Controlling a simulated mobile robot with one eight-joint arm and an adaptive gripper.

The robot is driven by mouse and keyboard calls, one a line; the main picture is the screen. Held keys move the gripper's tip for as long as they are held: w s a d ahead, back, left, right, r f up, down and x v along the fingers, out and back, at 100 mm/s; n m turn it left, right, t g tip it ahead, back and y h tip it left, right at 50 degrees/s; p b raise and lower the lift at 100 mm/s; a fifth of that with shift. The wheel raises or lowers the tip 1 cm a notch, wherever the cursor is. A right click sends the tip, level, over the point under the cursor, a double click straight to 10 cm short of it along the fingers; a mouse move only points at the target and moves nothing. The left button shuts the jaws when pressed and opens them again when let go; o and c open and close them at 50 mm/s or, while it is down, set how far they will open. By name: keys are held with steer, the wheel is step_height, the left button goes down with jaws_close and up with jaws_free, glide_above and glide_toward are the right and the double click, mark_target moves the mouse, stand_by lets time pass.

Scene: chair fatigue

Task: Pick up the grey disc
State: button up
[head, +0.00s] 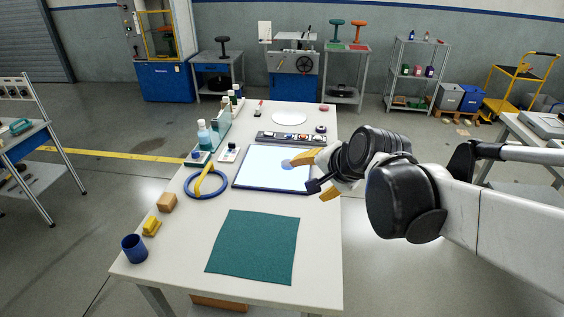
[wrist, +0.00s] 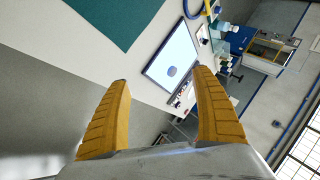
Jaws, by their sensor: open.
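The grey disc (wrist: 171,71) lies on a bright white panel (wrist: 181,52) with a dark frame, right of centre on it in the head view. The disc also shows in the head view (head: 286,164), close to a yellow fingertip and perhaps partly covered by it. My gripper (head: 311,176) is open and empty, over the right edge of the panel (head: 262,169). In the wrist view the yellow fingers of my gripper (wrist: 162,76) stand wide apart. The disc appears between their tips but beyond them, with no visible contact.
A green mat (head: 253,247) lies in front of the panel. A blue ring with a yellow strap (head: 206,184), a wooden block (head: 167,202) and a blue cup (head: 134,248) are at left. Bottles (head: 204,135) stand behind. A switch strip (head: 290,138) and a white round plate (head: 289,118) lie beyond.

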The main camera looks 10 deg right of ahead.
steer(key=w+f+m, duration=0.2)
steer(key=w+m, duration=0.3)
steer(key=w, duration=0.3)
steer(key=m+t+y+b, duration=0.2)
steer(key=m+t, duration=0.1)
steer(key=m, duration=0.7)
glide_toward(288, 163)
steer(key=s+a+r, duration=0.2)
steer(key=s+r, duration=0.4)
steer(key=r, duration=0.1)
steer(key=w+d+f+m, duration=0.1)
steer(key=f+m, duration=0.1)
steer(key=w+f+m, duration=0.2)
steer(key=f, duration=0.1)
steer(key=w+d+f+m+t+b, duration=0.1)
steer(key=w+f+m, duration=0.1)
steer(key=f+m, duration=0.1)
steer(key=shift+w+d, duration=0.15)
steer(key=shift+d, duration=0.2)
steer(key=b+x, duration=0.1)
steer(key=x, duration=0.2)
steer(key=b+x, duration=0.1)
steer(key=x, duration=0.3)
steer(key=b+x, duration=0.2)
steer(key=x, duration=0.1)
steer(key=shift+w+a, duration=0.25)
steer(key=shift+a, duration=0.1)
steer(key=shift+r, duration=0.15)
steer(key=c, duration=1.4)
